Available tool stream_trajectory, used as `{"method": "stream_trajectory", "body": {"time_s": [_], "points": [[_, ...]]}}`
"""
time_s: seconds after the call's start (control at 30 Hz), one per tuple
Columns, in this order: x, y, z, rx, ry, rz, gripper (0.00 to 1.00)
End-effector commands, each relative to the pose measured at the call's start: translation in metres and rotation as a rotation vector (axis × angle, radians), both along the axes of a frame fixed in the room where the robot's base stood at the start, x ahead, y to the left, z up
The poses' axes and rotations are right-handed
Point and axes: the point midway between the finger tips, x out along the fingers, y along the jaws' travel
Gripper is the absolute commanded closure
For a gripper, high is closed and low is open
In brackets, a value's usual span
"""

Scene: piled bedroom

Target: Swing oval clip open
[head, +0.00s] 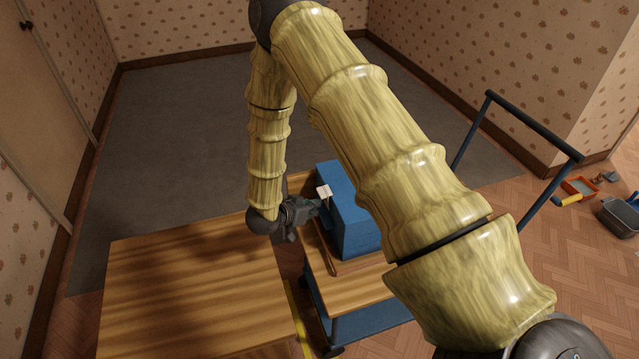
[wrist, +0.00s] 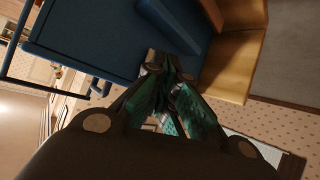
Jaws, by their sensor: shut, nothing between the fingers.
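A blue box (head: 352,222) stands on a wooden-topped trolley, partly hidden behind my arm. A small white tag-like piece (head: 323,191) shows at its left side. My gripper (head: 314,207) is shut and empty, with its tips close to the box's left face; I cannot tell whether they touch it. In the wrist view the shut fingers (wrist: 162,68) point at a large blue face (wrist: 90,40), and a raised blue bar (wrist: 172,25) lies just beyond the tips. I cannot make out an oval clip in either view; the fingers may hide it.
The trolley (head: 350,291) has a wooden top and a blue handle rail (head: 535,126) at right. A wooden table (head: 190,285) stands to its left, with a narrow gap between. A grey carpet (head: 180,140) lies behind. An orange tray (head: 580,187) and a dark bin (head: 620,217) sit at far right.

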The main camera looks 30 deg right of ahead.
Motion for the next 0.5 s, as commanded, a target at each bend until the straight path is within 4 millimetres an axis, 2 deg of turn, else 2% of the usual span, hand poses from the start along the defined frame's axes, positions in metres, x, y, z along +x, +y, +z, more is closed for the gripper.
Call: {"method": "stream_trajectory", "body": {"time_s": [0.03,0.2,0.4,0.5], "points": [[0.008,-0.002,0.014,-0.009,-0.022,-0.048,1.0],[0.025,-0.007,0.053,-0.031,-0.074,-0.225,1.0],[0.037,-0.004,0.1,-0.028,-0.111,-0.455,1.0],[0.041,0.001,0.116,-0.018,-0.116,-0.542,1.0]]}}
